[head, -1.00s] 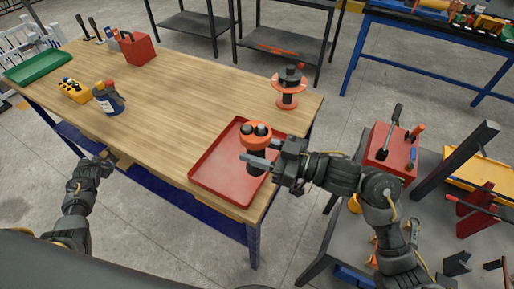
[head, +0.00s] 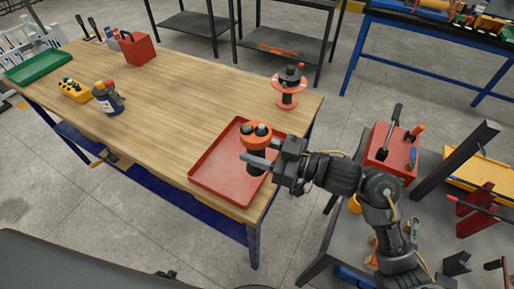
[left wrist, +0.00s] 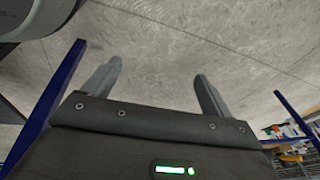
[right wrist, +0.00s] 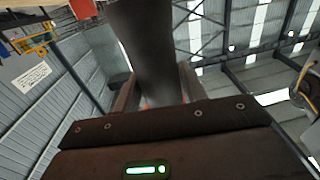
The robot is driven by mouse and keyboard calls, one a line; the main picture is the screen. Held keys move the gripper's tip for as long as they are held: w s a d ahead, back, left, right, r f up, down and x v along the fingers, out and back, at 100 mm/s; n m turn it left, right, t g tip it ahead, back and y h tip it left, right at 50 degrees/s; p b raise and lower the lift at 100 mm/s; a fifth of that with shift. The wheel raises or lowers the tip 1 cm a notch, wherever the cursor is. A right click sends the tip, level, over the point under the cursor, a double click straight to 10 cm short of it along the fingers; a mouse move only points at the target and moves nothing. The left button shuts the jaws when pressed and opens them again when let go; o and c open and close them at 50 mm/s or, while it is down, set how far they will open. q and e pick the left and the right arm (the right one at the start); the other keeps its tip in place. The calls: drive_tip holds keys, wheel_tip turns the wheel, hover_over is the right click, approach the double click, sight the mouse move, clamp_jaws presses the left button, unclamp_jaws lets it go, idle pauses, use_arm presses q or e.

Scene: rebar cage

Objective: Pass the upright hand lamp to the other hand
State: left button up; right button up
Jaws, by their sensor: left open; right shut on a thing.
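The hand lamp (head: 257,161) is black with an orange head and stands upright in my right gripper (head: 260,164), above the red tray (head: 219,183). My right gripper is shut on the lamp's dark body, which also fills the middle of the right wrist view (right wrist: 145,50). I cannot tell whether the lamp's base touches the tray. My left gripper is out of the head view. In the left wrist view my left gripper (left wrist: 158,85) is open and empty, its fingers wide apart over bare concrete floor.
The wooden table (head: 185,100) is clear in its middle. A red spool stand (head: 290,88) is at its right end. A cluttered cart is at right.

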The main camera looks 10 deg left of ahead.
use_arm(q)
drive_tip(key=s+d+f+g+h, duration=0.1)
drive_tip(key=s+d+f, duration=0.1)
drive_tip(key=s+d, duration=0.8)
drive_tip(key=shift+s+d+g, duration=0.3)
drive_tip(key=shift+s+d, duration=0.1)
drive_tip(key=shift+s, duration=0.55)
drive_tip(key=shift+f, duration=0.1)
